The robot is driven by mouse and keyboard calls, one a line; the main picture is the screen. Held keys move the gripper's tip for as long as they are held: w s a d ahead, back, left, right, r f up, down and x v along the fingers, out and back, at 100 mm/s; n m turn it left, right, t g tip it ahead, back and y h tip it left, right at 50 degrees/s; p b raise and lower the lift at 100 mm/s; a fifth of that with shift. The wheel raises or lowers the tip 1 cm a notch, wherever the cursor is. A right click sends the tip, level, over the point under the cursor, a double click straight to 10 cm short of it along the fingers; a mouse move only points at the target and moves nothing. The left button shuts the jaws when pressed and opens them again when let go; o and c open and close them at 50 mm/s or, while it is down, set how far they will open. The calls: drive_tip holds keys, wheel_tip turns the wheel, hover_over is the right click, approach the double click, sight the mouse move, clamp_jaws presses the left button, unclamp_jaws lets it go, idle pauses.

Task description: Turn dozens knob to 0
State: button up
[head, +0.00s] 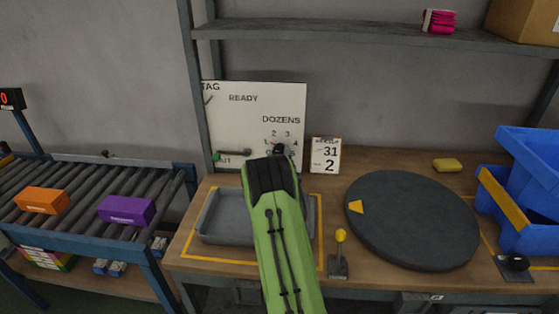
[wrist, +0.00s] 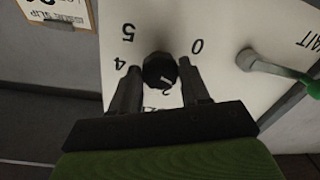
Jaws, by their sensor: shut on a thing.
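The dozens knob (wrist: 158,68) is a round black knob with a white mark, on a white panel (head: 228,122). In the wrist view the numerals 0, 4 and 5 show around it. A numeral below it is partly covered. The white mark sits on the lower right of the knob's face, away from the 0; its exact number is hard to tell. My gripper (wrist: 160,72) has one finger on each side of the knob and is shut on it. In the head view my green arm covers most of the gripper, below the DOZENS label.
A lever with a green grip (wrist: 270,68) is beside the dial near WAIT. A card (head: 326,155) reading 31 and 2 stands right of the panel. A grey tray (head: 215,218) lies under my arm, a dark turntable (head: 412,222) to the right, a roller conveyor (head: 80,190) at left.

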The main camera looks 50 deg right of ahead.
drive_tip(key=n+p, duration=0.1)
drive_tip(key=n, duration=0.9)
drive_tip(key=shift+s+n+g, duration=0.1)
drive_tip(key=shift+n+g, duration=0.3)
drive_tip(key=shift+p, duration=0.3)
drive_tip(key=o, duration=1.1)
drive_tip(key=shift+r, duration=0.1)
drive_tip(key=shift+c, duration=0.2)
drive_tip(key=f+b+v, duration=0.1)
drive_tip(key=b+v, duration=0.4)
drive_tip(key=v, duration=1)
drive_tip(key=shift+s+a+r, duration=0.15)
drive_tip(key=shift+a+r, duration=0.2)
drive_tip(key=shift+r, duration=0.1)
